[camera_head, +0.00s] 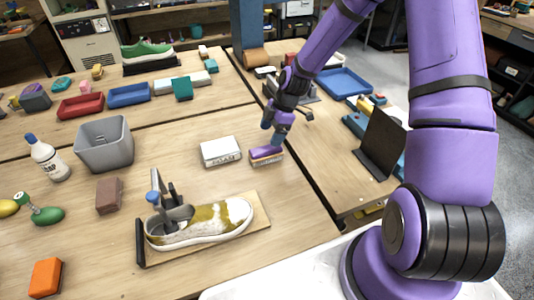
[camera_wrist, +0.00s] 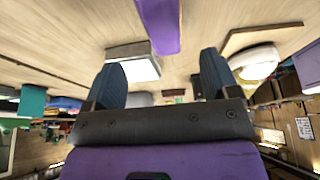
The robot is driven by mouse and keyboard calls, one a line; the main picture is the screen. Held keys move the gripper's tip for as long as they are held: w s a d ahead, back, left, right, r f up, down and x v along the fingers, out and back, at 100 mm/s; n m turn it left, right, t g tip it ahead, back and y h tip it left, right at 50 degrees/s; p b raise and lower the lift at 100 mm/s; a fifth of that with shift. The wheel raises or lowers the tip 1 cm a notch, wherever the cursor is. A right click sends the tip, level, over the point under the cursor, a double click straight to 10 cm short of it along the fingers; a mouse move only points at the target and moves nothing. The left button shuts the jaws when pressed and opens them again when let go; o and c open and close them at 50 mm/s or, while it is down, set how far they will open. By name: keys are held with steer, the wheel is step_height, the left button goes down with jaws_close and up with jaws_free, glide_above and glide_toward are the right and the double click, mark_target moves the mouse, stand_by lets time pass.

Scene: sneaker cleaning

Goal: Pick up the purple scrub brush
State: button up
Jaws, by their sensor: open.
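The purple scrub brush (camera_head: 266,152) lies on the wooden table, right of a white box (camera_head: 221,151). It has a purple top and a paler lower part. My gripper (camera_head: 273,133) is just above and behind the brush, pointing down, with its blue-grey fingers apart. In the wrist view the purple brush (camera_wrist: 160,22) shows at the top centre, beyond the spread fingertips (camera_wrist: 165,72) and lined up with the gap between them. Nothing is held. I cannot tell whether a finger touches the brush.
A stained sneaker (camera_head: 210,222) stands on a wooden board (camera_head: 262,212) in front. A dark stand (camera_head: 372,148) is at the right. Bare table lies around the brush's front.

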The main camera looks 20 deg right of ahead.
mark_target(262, 149)
steer(key=x, duration=0.3)
steer(key=shift+f, duration=0.15)
steer(key=shift+s+d+x, duration=0.1)
steer(key=shift+d+x, duration=0.05)
steer(key=shift+x, duration=1.2)
steer(key=shift+s+d+x, duration=0.1)
steer(key=shift+x, duration=1.3)
steer(key=shift+f, duration=0.3)
steer(key=c, duration=1.1)
steer(key=shift+r, duration=0.2)
steer(key=shift+r, duration=0.25)
step_height(262, 149, up, 3)
steer(key=shift+r, duration=0.2)
steer(key=s, duration=1)
steer(key=s+r, duration=0.1)
steer(key=s, duration=0.5)
steer(key=shift+d, duration=0.1)
